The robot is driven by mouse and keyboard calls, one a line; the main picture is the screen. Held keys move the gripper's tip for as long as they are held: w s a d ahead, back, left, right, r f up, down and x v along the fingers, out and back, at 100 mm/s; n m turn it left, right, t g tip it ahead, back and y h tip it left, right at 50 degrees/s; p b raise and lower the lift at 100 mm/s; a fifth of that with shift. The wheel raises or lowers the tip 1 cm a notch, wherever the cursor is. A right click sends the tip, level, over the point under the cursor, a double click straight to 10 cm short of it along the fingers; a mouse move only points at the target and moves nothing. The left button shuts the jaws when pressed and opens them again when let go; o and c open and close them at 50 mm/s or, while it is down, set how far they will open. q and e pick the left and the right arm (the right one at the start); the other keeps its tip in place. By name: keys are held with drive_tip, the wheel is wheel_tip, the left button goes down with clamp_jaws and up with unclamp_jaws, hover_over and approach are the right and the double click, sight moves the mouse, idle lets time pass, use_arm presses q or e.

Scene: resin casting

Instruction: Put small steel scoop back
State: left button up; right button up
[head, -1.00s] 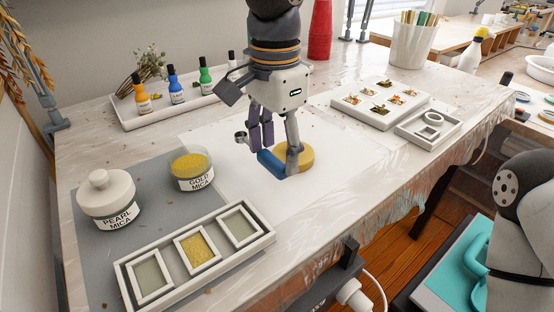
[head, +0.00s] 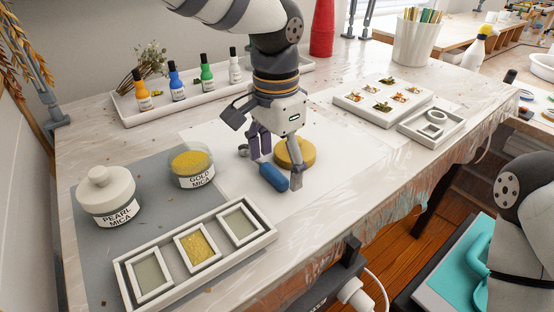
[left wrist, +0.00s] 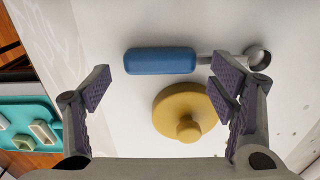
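The small scoop has a blue handle (head: 273,177) and a small steel bowl (head: 243,151). It lies on the white sheet, the bowl towards the back left. In the left wrist view the handle (left wrist: 160,61) and bowl (left wrist: 258,57) show nearly whole; one finger covers part of the shaft. My left gripper (head: 276,164) is open and empty above the scoop, its fingers spread wide. The left wrist view shows the open fingers (left wrist: 160,87) with the scoop beyond them, apparently untouched. My right gripper is out of view.
A round yellow lid with a knob (head: 295,153) lies beside the scoop. The open gold mica jar (head: 192,180), pearl mica jar (head: 107,208) and three-cell tray (head: 262,239) stand left. A bottle tray (head: 130,123) is behind. White sheet is free at right.

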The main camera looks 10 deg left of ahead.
use_arm(q)
wheel_tip(320, 180, up, 12)
drive_tip(key=shift+r, duration=0.2)
idle(0.4)
